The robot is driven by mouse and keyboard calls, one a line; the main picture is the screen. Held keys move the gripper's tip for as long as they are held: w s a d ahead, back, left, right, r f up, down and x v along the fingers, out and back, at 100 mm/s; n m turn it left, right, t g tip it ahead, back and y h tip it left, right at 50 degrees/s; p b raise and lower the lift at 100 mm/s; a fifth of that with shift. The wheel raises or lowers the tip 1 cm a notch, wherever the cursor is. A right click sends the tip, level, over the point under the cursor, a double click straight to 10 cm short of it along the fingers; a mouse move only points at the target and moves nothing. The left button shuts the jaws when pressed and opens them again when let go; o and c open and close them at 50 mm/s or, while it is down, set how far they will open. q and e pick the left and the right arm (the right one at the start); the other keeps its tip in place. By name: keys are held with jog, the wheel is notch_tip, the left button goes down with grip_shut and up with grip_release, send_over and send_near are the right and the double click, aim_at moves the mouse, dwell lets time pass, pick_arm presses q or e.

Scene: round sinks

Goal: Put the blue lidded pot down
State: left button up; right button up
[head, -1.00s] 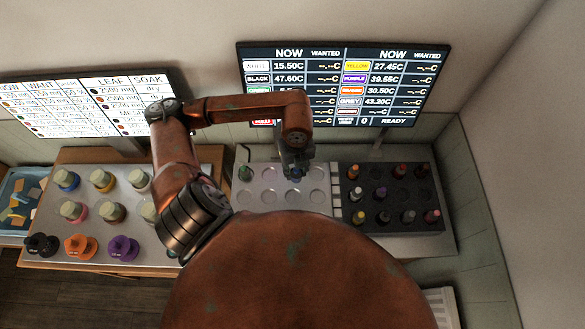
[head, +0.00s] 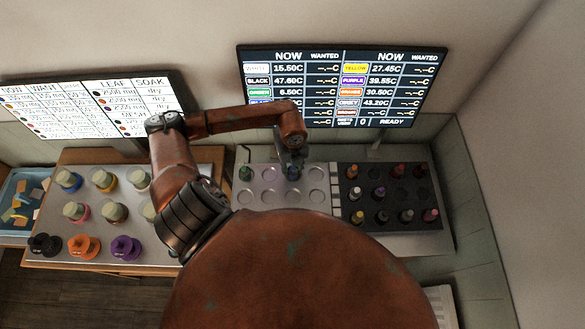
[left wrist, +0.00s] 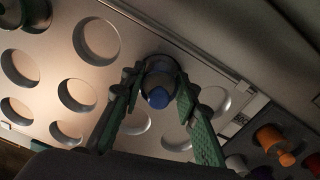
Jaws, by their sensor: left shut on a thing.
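The blue lidded pot (head: 292,173) is between the fingers of my left gripper (head: 290,163), over the back row of the silver rack (head: 240,197) with round wells. The pot looks upright. I cannot tell whether its base is in a well or just above it, as the fingers and pot hide the well. My right gripper is not in view.
A black rack (head: 424,190) with several coloured bottles adjoins on the right. A temperature screen (head: 340,85) stands behind. Several lidded pots (head: 102,178) stand on the left table.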

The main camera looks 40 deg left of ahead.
pick_arm(q)
jog(key=shift+f, duration=0.2)
jog(key=o, duration=1.1)
jog(key=shift+o, duration=0.2)
notch_tip(320, 180, up, 12)
jog(key=shift+r+b, duration=0.25)
jog(key=shift+b, duration=0.4)
